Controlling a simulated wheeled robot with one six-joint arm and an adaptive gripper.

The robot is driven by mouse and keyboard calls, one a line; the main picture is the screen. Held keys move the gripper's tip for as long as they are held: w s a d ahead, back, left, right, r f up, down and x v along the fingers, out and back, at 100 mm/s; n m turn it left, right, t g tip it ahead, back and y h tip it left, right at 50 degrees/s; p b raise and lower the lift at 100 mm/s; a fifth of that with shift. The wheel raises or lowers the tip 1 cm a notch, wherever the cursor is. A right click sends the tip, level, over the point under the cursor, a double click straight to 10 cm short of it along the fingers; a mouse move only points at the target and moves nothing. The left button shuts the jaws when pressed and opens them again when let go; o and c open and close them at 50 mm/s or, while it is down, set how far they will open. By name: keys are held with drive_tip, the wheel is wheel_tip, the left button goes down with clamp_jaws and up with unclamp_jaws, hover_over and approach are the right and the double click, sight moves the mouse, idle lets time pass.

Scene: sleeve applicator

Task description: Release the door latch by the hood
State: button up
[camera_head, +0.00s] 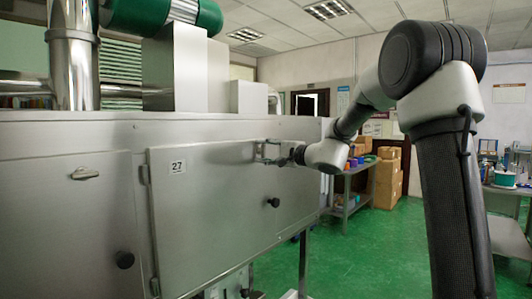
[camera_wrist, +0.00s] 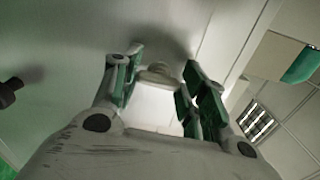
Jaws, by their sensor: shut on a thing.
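The steel door (camera_head: 215,215), marked 27, stands flush in the front of the steel housing. My gripper (camera_head: 262,151) is at the door's upper right part. In the wrist view, my gripper (camera_wrist: 162,76) has its green-padded fingers on either side of the pale, rounded door latch (camera_wrist: 157,73). It is shut on this latch, though contact at the pads is hard to see. The fingers hide the latch in the head view. A dark knob (camera_head: 273,202) sits on the door below my gripper and also shows at the left in the wrist view (camera_wrist: 10,92).
A steel duct (camera_head: 75,70) rises above. Shelving and cardboard boxes (camera_head: 387,178) stand behind at right. Green floor (camera_head: 350,255) is open right of the housing.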

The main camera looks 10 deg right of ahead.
drive_tip(key=shift+n, duration=0.6)
drive_tip(key=o, duration=1)
drive_tip(key=v, duration=1.2)
